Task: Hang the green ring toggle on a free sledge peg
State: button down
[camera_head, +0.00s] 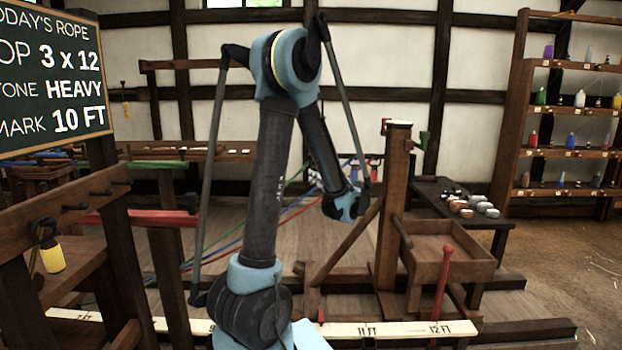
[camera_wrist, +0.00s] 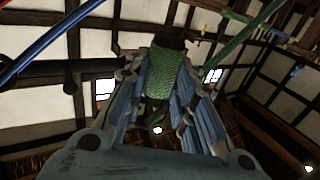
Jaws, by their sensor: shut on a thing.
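In the wrist view my gripper (camera_wrist: 163,80) is shut on the green toggle (camera_wrist: 162,73), which has a textured green body between the two fingers. Its ring cannot be made out. A dark bar (camera_wrist: 40,74) with a short stub shows left of the fingers, apart from the toggle; I cannot tell whether it is a sledge peg. In the head view my gripper (camera_head: 345,207) is at the lower end of my arm, left of the wooden sledge post (camera_head: 394,205). The toggle cannot be made out there. A small green item (camera_head: 424,138) is at the post's upper right.
Stretched blue (camera_wrist: 50,37) and green (camera_wrist: 240,35) ropes run near my gripper. A wooden tray (camera_head: 445,258) and a red lever (camera_head: 441,285) stand right of the post. A yellow toggle (camera_head: 52,257) hangs on the peg rack (camera_head: 65,215) at left. Open floor (camera_head: 560,255) lies right.

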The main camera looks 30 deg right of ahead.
jog(key=shift+w+d+f, duration=0.1)
jog(key=shift+w+d, duration=0.15)
jog(key=shift+w, duration=0.7)
jog(key=w+d+f, duration=0.1)
jog(key=w+d, duration=0.3)
jog(key=w, duration=0.2)
jog(key=shift+w+f, duration=0.2)
jog(key=shift+w, duration=0.1)
dwell(0.4)
jog(key=shift+d, duration=0.15)
dwell(0.5)
jog(key=c, duration=1.3)
grip_release()
